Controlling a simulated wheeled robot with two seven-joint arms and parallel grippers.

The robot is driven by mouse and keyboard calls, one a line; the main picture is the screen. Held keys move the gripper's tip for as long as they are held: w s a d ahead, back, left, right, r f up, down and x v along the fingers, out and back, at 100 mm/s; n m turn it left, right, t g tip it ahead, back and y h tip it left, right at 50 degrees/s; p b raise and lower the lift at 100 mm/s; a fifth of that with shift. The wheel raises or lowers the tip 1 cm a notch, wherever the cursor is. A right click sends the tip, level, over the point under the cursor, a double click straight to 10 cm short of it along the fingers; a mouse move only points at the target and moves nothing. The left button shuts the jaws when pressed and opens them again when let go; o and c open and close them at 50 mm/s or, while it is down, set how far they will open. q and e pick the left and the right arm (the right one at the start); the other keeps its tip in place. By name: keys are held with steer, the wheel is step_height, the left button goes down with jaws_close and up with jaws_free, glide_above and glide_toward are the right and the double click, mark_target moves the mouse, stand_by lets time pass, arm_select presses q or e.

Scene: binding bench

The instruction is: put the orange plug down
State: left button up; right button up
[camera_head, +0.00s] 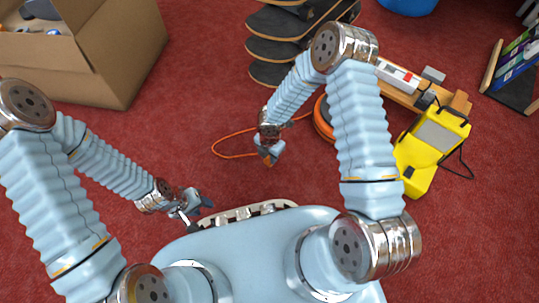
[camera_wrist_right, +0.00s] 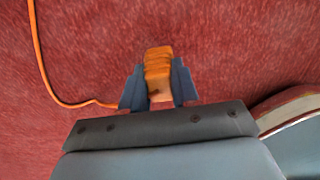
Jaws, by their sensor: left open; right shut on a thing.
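The orange plug (camera_wrist_right: 158,68) is between the two dark fingers of my right gripper (camera_wrist_right: 158,88), which is shut on it. The plug's end sticks out past the fingertips, over red carpet. In the head view my right gripper (camera_head: 268,155) is at the middle, in front of my base; the plug is too small to make out there. An orange cord (camera_head: 218,146) loops over the carpet beside it and also shows in the right wrist view (camera_wrist_right: 42,70). My left gripper (camera_head: 200,207) is open and empty, at the left of my base.
An orange reel (camera_head: 322,120) lies partly behind my right arm. A yellow device (camera_head: 433,145) and a wooden board with a power strip (camera_head: 398,76) stand at the right. Stacked skateboards (camera_head: 270,45) and a cardboard box (camera_head: 120,50) are at the back.

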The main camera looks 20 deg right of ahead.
steer(key=shift+f+b, duration=0.6)
steer(key=shift+b, duration=0.05)
steer(key=o, duration=1)
